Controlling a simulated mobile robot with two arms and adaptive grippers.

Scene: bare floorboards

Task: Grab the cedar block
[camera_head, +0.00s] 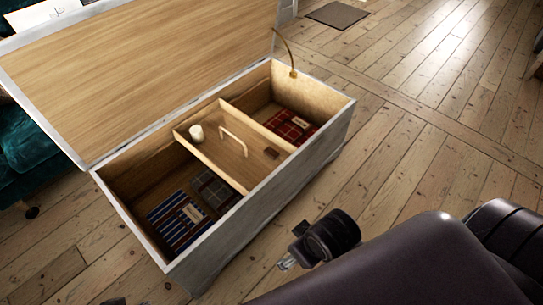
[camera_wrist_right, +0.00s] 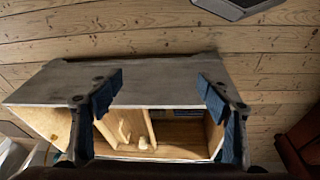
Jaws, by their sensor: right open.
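A small reddish-brown block, which looks like the cedar block (camera_head: 271,153), lies on the wooden tray (camera_head: 207,151) inside an open chest (camera_head: 283,178). It sits near the tray's right end, beside the tray's pale arched handle (camera_head: 233,137). My right gripper (camera_head: 288,263) is outside the chest, in front of its near wall and apart from the block. In the right wrist view its blue-padded fingers (camera_wrist_right: 160,105) are spread wide with nothing held, and the chest shows beyond them. I cannot make out the block there. My left gripper is not in view.
A white candle-like cylinder (camera_head: 196,133) stands on the tray. Folded plaid cloths (camera_head: 290,125) lie in the right compartment; more cloths (camera_head: 180,218) lie in the left. The raised lid (camera_head: 140,70) stands behind. A teal seat (camera_head: 30,150) is at left. Floorboards at right are clear.

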